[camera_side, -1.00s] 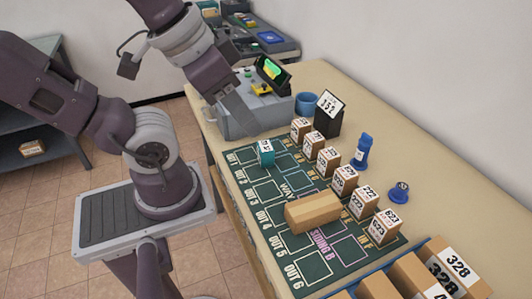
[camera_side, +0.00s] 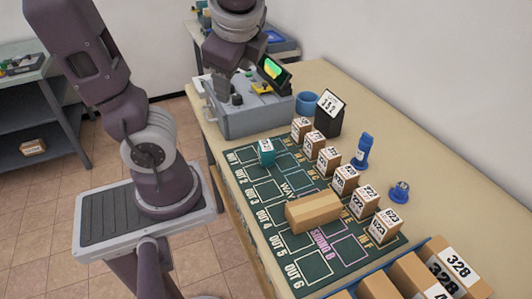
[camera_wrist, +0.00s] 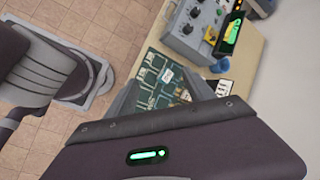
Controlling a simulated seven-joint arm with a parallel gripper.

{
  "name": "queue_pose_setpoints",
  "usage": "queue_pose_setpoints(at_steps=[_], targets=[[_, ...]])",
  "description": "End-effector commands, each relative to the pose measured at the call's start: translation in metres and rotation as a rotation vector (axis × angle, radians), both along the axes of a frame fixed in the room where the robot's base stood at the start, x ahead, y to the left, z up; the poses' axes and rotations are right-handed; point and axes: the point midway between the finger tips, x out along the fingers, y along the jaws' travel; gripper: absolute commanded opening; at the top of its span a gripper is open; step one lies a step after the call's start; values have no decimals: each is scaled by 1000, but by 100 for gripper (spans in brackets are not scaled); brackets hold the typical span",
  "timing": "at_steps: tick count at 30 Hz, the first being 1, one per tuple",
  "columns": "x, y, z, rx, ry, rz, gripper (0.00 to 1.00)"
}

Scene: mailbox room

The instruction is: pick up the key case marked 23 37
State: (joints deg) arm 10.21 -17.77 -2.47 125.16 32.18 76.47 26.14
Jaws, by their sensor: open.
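A small teal case (camera_side: 266,152) with a white label on top sits upright on the dark green mat, near its far left corner by the OUT lanes. Its label digits are too small to read, and it is the only teal case I see. In the wrist view, a small pale-topped box (camera_wrist: 168,75) shows between my fingers, far below. My gripper (camera_side: 226,80) hangs over the grey control box, left of and behind the teal case, and apart from it. In the wrist view, my gripper (camera_wrist: 167,98) is open and empty.
The green mat (camera_side: 318,265) carries a row of small numbered cartons (camera_side: 329,160) and a long cardboard block (camera_side: 314,210).

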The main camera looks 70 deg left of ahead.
Motion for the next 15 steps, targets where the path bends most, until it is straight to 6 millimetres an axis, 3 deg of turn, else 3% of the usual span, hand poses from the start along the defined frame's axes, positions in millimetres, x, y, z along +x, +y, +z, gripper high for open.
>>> queue_pose_setpoints(at_steps=[4, 9, 15], targets=[[34, 31, 10, 317, 289, -290, 62], [92, 43, 30, 685, 611, -588, 62], [90, 46, -68, 692, 627, -595, 62]])
